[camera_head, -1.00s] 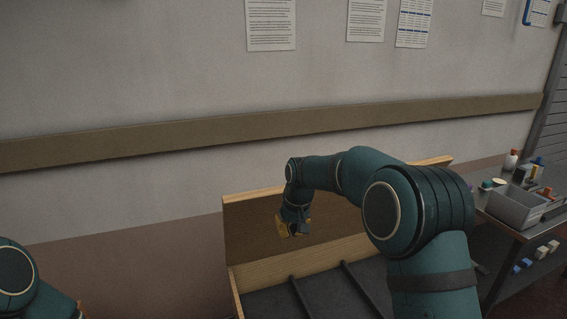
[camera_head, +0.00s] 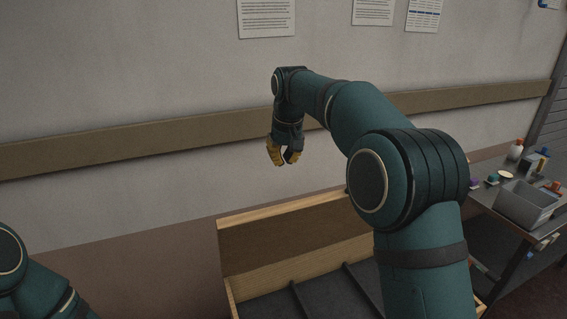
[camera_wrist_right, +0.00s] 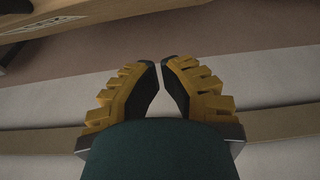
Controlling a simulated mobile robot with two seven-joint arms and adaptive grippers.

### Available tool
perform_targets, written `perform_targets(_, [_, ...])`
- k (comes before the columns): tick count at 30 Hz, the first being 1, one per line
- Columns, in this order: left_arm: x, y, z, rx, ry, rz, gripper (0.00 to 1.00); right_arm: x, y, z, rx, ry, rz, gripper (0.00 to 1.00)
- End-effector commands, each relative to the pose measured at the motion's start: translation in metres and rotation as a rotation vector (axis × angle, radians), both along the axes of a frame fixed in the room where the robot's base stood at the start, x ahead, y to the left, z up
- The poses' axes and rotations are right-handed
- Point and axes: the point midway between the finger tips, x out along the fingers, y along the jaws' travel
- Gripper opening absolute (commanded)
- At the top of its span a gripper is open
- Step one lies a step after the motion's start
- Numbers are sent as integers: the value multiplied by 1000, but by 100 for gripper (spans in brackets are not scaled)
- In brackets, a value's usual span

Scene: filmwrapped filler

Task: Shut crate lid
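The wooden crate (camera_head: 276,285) stands at the bottom centre of the head view, with dark dividers inside. Its lid (camera_head: 265,243) stands up open at the back, brown inside with a pale wooden edge. My right gripper (camera_head: 284,164) points down above and behind the lid's top edge, apart from it, before the wall. The right wrist view shows its yellow fingers (camera_wrist_right: 160,62) slightly apart at the tips with nothing between them. My right arm hides the crate's right part. My left gripper is outside the view; only its arm shows at bottom left.
A metal side table (camera_head: 484,198) with a grey bin (camera_head: 526,205), bottles and small items stands at the right. A wall with a brown rail (camera_head: 130,149) and paper sheets (camera_head: 266,17) runs behind the crate. Pale wood shows at the top of the wrist view (camera_wrist_right: 110,12).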

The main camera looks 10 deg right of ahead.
Motion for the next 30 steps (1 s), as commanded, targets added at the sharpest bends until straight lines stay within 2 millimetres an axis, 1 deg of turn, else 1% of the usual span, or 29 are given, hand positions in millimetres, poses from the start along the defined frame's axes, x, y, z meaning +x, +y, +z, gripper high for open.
perform_targets(1, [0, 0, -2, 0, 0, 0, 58, 2, 0, -11, -1, 3, 0, 0])
perform_targets(12, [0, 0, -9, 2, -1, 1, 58, 18, 2, -83, -2, 4, 0, 0])
perform_targets(13, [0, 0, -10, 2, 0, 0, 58, 13, 2, -81, 0, 0, 1, 0])
perform_targets(15, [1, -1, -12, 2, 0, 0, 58, 5, 1, -84, 1, 0, 1, 0])
perform_targets(21, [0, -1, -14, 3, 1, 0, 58, -11, -1, -92, 0, 1, 0, 0])
perform_targets(25, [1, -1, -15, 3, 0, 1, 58, -16, -2, -95, 1, 0, 0, 0])
perform_targets(30, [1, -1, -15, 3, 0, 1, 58, -18, -2, -96, 0, 0, 0, 0])
